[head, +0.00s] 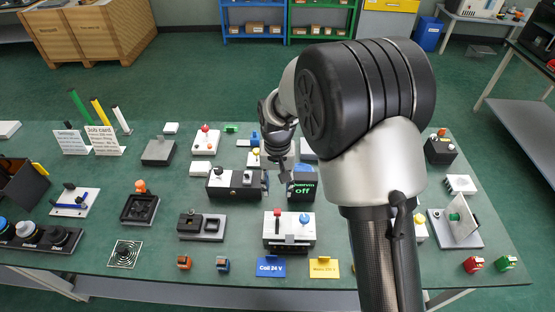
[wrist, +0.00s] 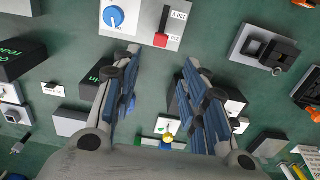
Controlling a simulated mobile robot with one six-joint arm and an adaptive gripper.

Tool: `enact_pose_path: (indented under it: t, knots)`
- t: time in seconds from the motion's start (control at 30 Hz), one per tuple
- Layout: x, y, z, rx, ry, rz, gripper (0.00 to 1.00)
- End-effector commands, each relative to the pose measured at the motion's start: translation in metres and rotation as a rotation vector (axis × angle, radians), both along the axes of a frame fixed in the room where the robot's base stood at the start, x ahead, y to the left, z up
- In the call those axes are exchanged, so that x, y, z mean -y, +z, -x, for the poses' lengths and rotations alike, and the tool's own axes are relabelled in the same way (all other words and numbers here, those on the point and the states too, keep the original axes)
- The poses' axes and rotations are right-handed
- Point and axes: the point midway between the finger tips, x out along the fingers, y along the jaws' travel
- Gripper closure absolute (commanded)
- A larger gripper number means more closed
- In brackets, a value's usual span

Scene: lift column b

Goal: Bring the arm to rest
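My arm stretches out over the green workbench (head: 330,208) in the head view. My gripper (head: 284,172) hangs above the middle of the bench, partly in front of the devices there. In the wrist view, my gripper (wrist: 161,58) has its two blue-padded fingers well apart. Nothing is held between them; bare bench top and small devices show through the gap. How high the fingertips are above the devices is hard to tell.
Under the gripper are a dark box with a green-lit screen (head: 304,188) and a switch box (head: 289,231) with red and blue knobs. Job cards (head: 104,140) stand at left. A tilted plate (head: 463,217) stands at right. Several small devices crowd the bench.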

Motion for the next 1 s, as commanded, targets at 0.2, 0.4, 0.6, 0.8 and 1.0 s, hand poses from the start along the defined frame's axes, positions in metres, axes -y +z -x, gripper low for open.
enact_pose_path:
  t: [0.2, 0.4, 0.6, 0.8, 1.0]
  knots:
    - [0.001, 0.004, 0.0, 0.004, 0.0, -0.001, 0.6]
    - [0.023, 0.06, 0.015, 0.059, 0.0, -0.015, 0.6]
    - [0.063, 0.139, 0.064, 0.145, 0.007, -0.026, 0.6]
    - [0.098, 0.191, 0.128, 0.234, 0.015, -0.026, 0.6]
    - [0.124, 0.215, 0.197, 0.324, 0.021, -0.014, 0.6]
